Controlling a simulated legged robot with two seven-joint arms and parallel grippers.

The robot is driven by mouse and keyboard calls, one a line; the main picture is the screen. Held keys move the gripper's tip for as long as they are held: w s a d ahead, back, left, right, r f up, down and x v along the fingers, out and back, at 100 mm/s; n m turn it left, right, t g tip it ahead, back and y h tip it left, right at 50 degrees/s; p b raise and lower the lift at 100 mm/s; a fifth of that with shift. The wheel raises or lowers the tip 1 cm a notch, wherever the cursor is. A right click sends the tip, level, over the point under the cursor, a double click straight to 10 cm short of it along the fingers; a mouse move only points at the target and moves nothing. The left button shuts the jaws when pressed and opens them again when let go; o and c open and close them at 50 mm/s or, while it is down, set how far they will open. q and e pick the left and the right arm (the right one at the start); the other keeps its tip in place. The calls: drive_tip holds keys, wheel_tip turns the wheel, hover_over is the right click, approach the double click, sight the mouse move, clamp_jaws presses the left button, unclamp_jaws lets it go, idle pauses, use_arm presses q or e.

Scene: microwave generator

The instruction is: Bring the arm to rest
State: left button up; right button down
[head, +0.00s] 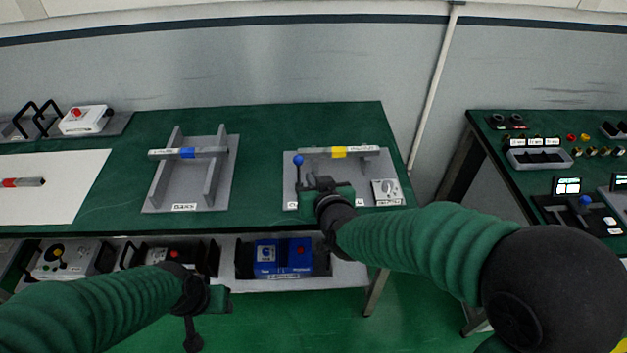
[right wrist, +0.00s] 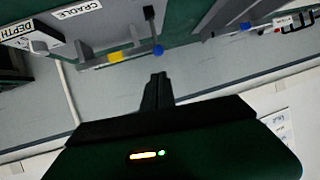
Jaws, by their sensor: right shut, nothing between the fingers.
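My right arm reaches in from the right in the head view. Its gripper (head: 318,186) is above the near part of the right grey fixture plate (head: 294,192), beside a lever with a blue ball knob (head: 298,160). In the right wrist view its fingers (right wrist: 158,82) are together and empty, with the blue knob (right wrist: 158,50) a little beyond the tips. Whether the gripper touches the plate is hidden. My left gripper (head: 198,318) is low in front of the table at the left; its finger opening does not show clearly.
The right fixture holds a bar with a yellow band (head: 339,152) and a white dial box (head: 386,191). A blue-banded bar (head: 188,153) lies across a cradle (head: 216,190). A shelf below holds a blue box (head: 266,255). Another table (head: 500,160) stands right, beyond a gap.

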drive_tip(key=s+d+f+g+h, duration=0.1)
drive_tip(key=s+d+f+g, duration=0.2)
drive_tip(key=s, duration=0.4)
drive_tip(key=s+d+f+m+g+h, duration=0.1)
drive_tip(key=s+d+f+g, duration=0.3)
drive_tip(key=s+d, duration=0.4)
drive_tip(key=s+d+f+g, duration=0.3)
drive_tip(key=s+d+f, duration=0.3)
drive_tip(key=s, duration=0.2)
drive_tip(key=shift+s+h, duration=0.15)
drive_tip(key=shift+h, duration=0.25)
